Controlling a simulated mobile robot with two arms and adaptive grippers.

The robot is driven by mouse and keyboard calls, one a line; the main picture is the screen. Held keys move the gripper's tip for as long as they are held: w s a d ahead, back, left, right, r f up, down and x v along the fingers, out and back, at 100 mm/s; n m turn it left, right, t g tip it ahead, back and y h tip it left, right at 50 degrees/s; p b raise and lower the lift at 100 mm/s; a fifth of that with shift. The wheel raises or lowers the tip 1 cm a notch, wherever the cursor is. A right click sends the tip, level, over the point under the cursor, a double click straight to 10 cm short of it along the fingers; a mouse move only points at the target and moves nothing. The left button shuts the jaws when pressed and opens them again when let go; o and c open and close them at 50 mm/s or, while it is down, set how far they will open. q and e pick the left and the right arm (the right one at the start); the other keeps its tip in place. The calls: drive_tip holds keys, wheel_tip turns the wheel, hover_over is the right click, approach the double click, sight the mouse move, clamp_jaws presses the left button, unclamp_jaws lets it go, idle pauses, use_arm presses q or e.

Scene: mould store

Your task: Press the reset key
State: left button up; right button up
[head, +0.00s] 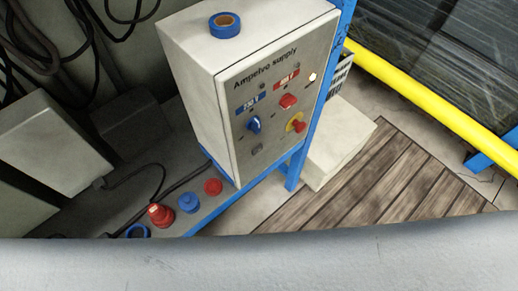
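The pale power supply box (190,70) stands upright on a blue frame, its grey front panel (275,120) facing right and towards me. The panel reads "Ampelvo supply". It carries a blue display (250,103), a red display (287,79), a blue knob (254,124), a red knob (288,101) and a red mushroom button (299,125) on a yellow disc. A small grey key-like part (257,149) sits low on the panel. A small white part (313,77) sits at its upper right. No reset lettering is legible. Neither gripper is in view.
A blue tape roll (225,25) lies on the box. Red and blue round parts (189,202) sit at its foot. Cables (60,45) hang at left. A yellow rail (430,100) runs at right above wooden boards (380,190). The space before the panel looks clear.

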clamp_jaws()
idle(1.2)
